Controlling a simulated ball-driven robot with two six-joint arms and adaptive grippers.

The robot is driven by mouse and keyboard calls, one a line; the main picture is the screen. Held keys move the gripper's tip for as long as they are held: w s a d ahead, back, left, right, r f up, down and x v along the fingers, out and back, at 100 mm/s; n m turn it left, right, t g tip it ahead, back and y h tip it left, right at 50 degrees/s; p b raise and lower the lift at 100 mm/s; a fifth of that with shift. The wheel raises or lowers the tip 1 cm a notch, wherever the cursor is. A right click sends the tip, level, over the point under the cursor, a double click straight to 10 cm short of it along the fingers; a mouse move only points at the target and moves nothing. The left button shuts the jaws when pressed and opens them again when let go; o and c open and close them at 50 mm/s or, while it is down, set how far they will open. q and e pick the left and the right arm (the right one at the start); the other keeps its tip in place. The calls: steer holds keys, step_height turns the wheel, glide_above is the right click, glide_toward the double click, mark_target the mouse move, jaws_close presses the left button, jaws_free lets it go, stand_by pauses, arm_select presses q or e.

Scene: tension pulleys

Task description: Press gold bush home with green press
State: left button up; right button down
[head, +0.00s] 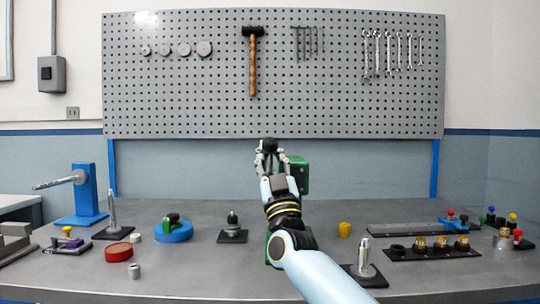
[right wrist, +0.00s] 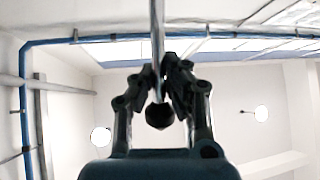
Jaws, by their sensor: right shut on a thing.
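The green press (head: 303,174) stands at the middle of the bench, largely hidden behind my right arm; a bit of its green base shows low beside the arm. My right gripper (head: 270,153) is raised in front of the press head, shut on the dark ball knob of the press lever. In the right wrist view, the lever rod (right wrist: 157,40) comes down between the fingers to the black knob (right wrist: 159,116). I cannot make out a gold bush under the press; my arm covers that spot. My left gripper is not in view.
A blue press (head: 84,195) stands at the left. A yellow piece (head: 344,229) stands right of my arm. A black rack (head: 432,252) with gold-and-black parts lies at the right, near a post on a dark base (head: 364,265). A red disc (head: 119,251) lies front left.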

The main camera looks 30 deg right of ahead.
steer(key=shift+f, duration=0.8)
steer(key=c, duration=1.6)
jaws_free()
steer(key=shift+c, duration=0.2)
steer(key=shift+o, duration=1)
steer(key=shift+s+a+r, duration=0.1)
steer(key=shift+s+r, duration=0.05)
steer(key=shift+o, duration=0.5)
steer(key=shift+r, duration=0.15)
steer(key=v, duration=1.2)
steer(key=shift+a, duration=0.1)
